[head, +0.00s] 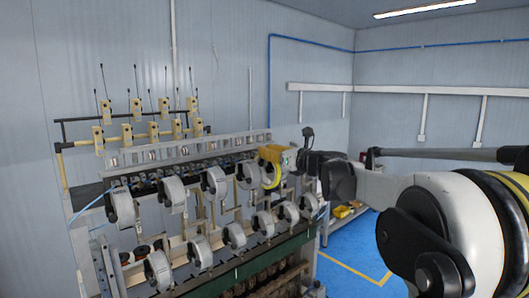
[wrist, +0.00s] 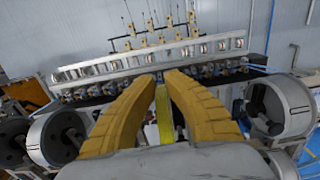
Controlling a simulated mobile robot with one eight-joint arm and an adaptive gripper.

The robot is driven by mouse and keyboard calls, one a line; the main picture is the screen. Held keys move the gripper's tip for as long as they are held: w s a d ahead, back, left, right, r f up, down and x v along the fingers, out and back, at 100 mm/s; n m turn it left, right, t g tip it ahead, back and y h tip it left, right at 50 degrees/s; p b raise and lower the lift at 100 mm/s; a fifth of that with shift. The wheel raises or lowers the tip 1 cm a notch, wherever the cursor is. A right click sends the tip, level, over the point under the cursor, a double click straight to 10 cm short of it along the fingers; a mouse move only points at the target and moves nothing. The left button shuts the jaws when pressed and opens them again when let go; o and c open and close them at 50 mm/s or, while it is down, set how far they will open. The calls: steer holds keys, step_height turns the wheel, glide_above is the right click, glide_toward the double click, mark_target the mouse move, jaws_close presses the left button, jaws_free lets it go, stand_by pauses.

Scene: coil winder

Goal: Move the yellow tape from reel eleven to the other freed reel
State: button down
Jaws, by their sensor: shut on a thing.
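My gripper (head: 272,156) is at the right end of the upper row of reels in the head view. In the wrist view its two yellow fingers (wrist: 163,84) are closed on the yellow tape (wrist: 165,118), a narrow upright yellow band between them. Reel numbers are not legible.
The winder holds two rows of white-grey reels; the upper row includes one reel (head: 215,181) and the lower row another (head: 234,236). In the wrist view a reel (wrist: 280,105) stands close right of the fingers and another (wrist: 57,137) to the left. Thin upright rods rise behind.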

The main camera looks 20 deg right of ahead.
steer(key=shift+w+d, duration=0.25)
steer(key=shift+d, duration=0.4)
steer(key=shift+w+d, duration=0.1)
steer(key=shift+d, duration=0.2)
steer(key=shift+w+d, duration=0.2)
steer(key=shift+d, duration=0.45)
steer(key=c, duration=1.7)
jaws_free()
steer(key=v, duration=0.6)
steer(key=shift+r, duration=0.3)
steer(key=shift+a, duration=0.1)
